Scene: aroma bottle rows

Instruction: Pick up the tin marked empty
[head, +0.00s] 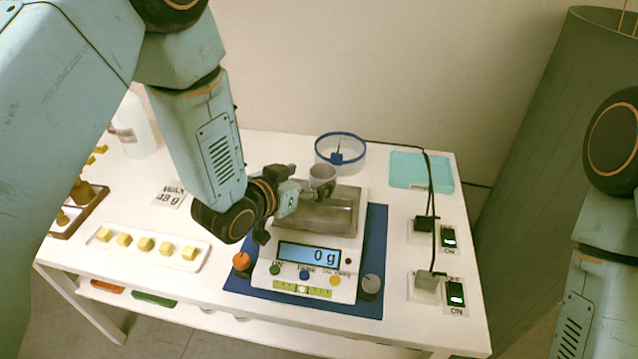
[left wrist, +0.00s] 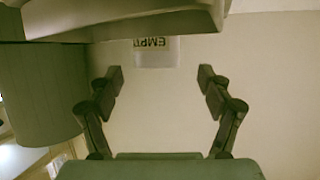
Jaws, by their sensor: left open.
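My left gripper (head: 296,186) is just left of the tin. In the left wrist view its fingers (left wrist: 160,78) are spread, with nothing between them. My right gripper is out of view.
The scale (head: 308,252) reads 0 g on a blue mat (head: 376,235). A blue-rimmed clear bowl (head: 340,150) and a teal tray (head: 420,172) stand behind. A white tray of yellow cubes (head: 170,266) lies left. Switches and cables are right. A tall green bin (head: 545,130) stands beyond.

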